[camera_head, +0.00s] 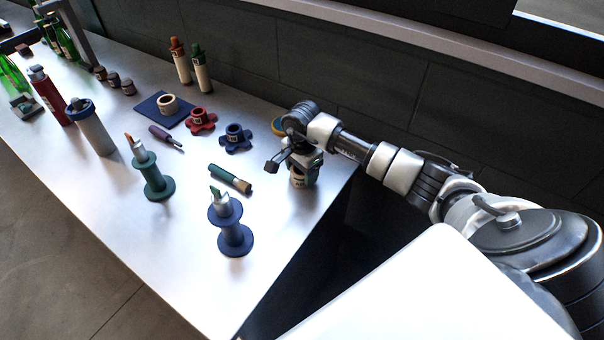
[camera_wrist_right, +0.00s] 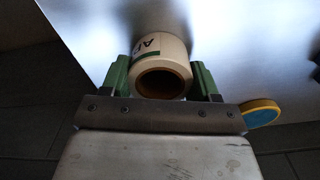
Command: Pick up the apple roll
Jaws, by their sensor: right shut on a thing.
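The apple roll (camera_wrist_right: 160,62) is a cream-coloured roll with a dark hollow core and a label on which the letters "AP" show in the right wrist view. In the head view the roll (camera_head: 298,179) is at the right end of the metal table, under my right gripper (camera_head: 301,166). My right gripper also shows in the wrist view (camera_wrist_right: 162,78), with its green fingers on both sides of the roll, shut on it. I cannot tell whether the roll touches the table. My left gripper is not in view.
A yellow and blue disc (camera_head: 278,126) lies behind the right gripper. Blue (camera_head: 235,137) and red (camera_head: 201,120) flower-shaped pieces, a green-handled brush (camera_head: 230,179) and a blue spool-shaped stand (camera_head: 231,228) are to the left. The table's right edge is close to the roll.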

